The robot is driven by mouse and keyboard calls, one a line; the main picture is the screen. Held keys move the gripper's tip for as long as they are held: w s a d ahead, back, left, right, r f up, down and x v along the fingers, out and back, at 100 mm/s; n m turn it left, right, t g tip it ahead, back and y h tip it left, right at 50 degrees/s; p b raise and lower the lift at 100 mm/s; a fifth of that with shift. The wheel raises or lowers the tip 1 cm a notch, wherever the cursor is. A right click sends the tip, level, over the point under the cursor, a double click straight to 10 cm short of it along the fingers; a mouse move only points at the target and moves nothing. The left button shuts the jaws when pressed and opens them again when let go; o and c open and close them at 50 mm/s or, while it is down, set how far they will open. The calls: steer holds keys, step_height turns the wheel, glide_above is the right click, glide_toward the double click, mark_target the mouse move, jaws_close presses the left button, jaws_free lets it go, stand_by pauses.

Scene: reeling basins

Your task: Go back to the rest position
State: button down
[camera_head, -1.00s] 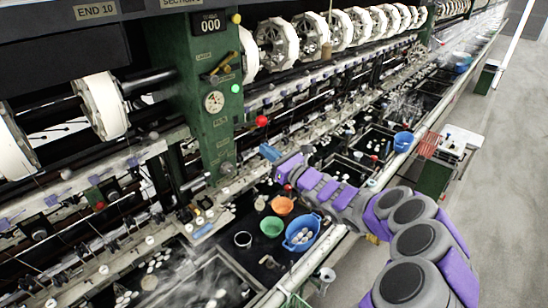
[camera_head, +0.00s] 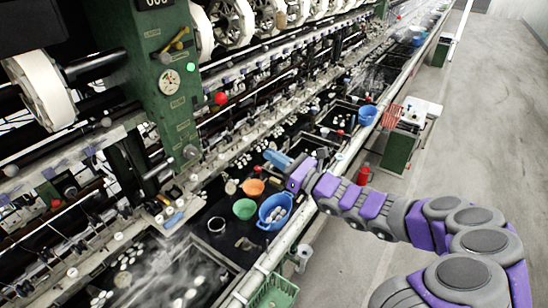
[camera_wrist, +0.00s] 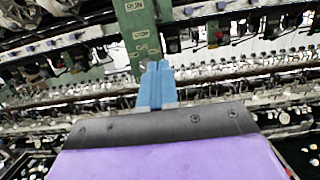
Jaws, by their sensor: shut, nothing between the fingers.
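My gripper (camera_head: 277,159) has blue fingers at the end of my purple and grey arm. In the head view it hangs above the dark worktop, past the orange and blue bowls. In the wrist view my gripper (camera_wrist: 156,68) shows its blue fingers together, with nothing between them. The fingers point toward the green machine post (camera_wrist: 137,30), and a gap to it cannot be judged from this view.
A blue basin (camera_head: 274,211) with white cocoons, a green bowl (camera_head: 244,209) and an orange bowl (camera_head: 253,187) stand on the worktop below my arm. The green post (camera_head: 165,85) rises at left. Grey floor (camera_head: 480,110) lies clear at right. A small cart (camera_head: 402,140) stands beyond.

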steer(key=shift+a, duration=0.15)
steer(key=s+a+r+n+g+y+b, duration=0.1)
steer(key=s+a+n+g+y+b, duration=0.1)
steer(key=s+a+n+g+b, duration=0.35)
steer(key=s+a+f+n+g+h+b, duration=0.1)
steer(key=s+a+f+n+g+b, duration=0.15)
steer(key=s+n, duration=0.35)
steer(key=s+a+f+n+g+h+b, duration=0.1)
steer(key=s+a+f+n+g+h, duration=0.15)
steer(key=s, duration=0.55)
steer(key=s+a+f+n+g+h+b, duration=0.1)
steer(key=s+a+f+n+g, duration=0.1)
steer(key=s+f+n+g, duration=0.25)
steer(key=s+d+f+n+h+b, duration=0.55)
steer(key=s+f, duration=0.25)
steer(key=s, duration=0.3)
steer(key=s+d+f+h+b, duration=0.2)
steer(key=s+d+f+h, duration=0.1)
steer(key=d, duration=0.5)
steer(key=s+d+f+n+h+b, duration=0.1)
steer(key=s+d+f+h, duration=0.3)
steer(key=d, duration=0.4)
steer(key=shift+s+f+n+t+h+b, duration=0.2)
steer(key=shift+f+n+t+h+b, duration=0.1)
steer(key=shift+f+b, duration=0.6)
